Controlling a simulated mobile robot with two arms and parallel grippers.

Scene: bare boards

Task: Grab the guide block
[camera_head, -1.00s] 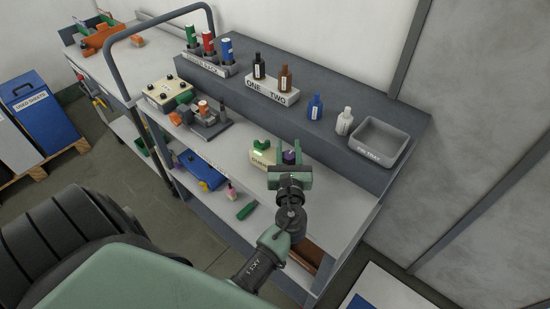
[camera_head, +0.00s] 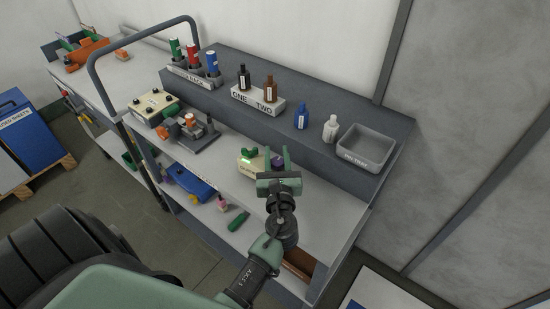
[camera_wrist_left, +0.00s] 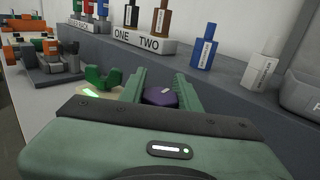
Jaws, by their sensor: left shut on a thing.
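My left gripper (camera_head: 277,159) is over the workbench's lower deck, its two green fingers standing on either side of a purple faceted piece (camera_wrist_left: 160,96). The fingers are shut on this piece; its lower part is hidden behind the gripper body. It also shows in the head view (camera_head: 278,162). I cannot tell from its look alone whether it is the guide block. Just left of the fingers is a cream block (camera_head: 246,168) with a green forked top (camera_wrist_left: 100,80) and a lit green strip; its lettering is partly hidden. My right gripper is not in view.
The raised shelf behind holds a ONE/TWO bottle stand (camera_head: 257,103), a blue bottle (camera_head: 301,118), a white bottle (camera_head: 330,129) and a grey tray (camera_head: 367,149). A clamp fixture (camera_head: 188,132) stands left. The deck right of my gripper is clear.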

